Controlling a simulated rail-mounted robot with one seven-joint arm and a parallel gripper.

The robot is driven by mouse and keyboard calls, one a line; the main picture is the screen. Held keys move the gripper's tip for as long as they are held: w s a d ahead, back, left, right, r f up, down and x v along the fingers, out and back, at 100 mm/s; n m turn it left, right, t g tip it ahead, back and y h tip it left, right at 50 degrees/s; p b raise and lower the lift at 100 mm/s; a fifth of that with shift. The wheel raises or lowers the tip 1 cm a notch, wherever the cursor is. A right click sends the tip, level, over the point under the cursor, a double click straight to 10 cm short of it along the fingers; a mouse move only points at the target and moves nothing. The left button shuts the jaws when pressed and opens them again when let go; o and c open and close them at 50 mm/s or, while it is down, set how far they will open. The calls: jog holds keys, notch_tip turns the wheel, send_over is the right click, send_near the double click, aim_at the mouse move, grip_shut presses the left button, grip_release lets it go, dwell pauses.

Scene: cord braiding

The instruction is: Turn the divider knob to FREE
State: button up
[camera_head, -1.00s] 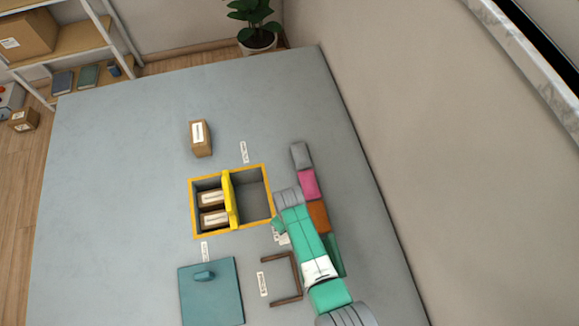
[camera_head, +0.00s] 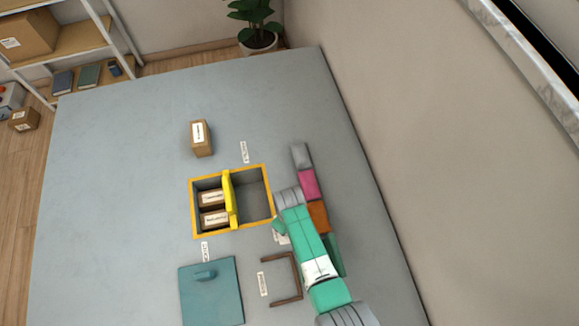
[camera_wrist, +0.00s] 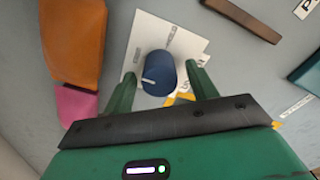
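The divider knob (camera_wrist: 158,72) is a blue round knob on a white plate (camera_wrist: 150,35) in the wrist view. A short white mark shows near its lower left rim. My gripper (camera_wrist: 160,70) is open, with one green finger on each side of the knob. A gap shows on both sides, so the fingers look apart from it. In the head view my gripper (camera_head: 279,227) hides the knob, and only an edge of the plate shows. The yellow divider (camera_head: 230,198) stands upright across the yellow-rimmed box (camera_head: 212,235).
Two labelled cartons (camera_head: 212,198) lie in the box's left compartment; the right one is empty. Grey, pink (camera_head: 309,184), orange and green blocks form a row beside my arm. A brown bracket (camera_head: 297,275), teal lid (camera_head: 212,298) and loose carton (camera_head: 201,138) lie on the table.

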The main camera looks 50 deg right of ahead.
notch_tip(320, 180, up, 8)
jog(key=p, duration=0.3)
jog(key=shift+f, duration=0.1)
dwell(0.5)
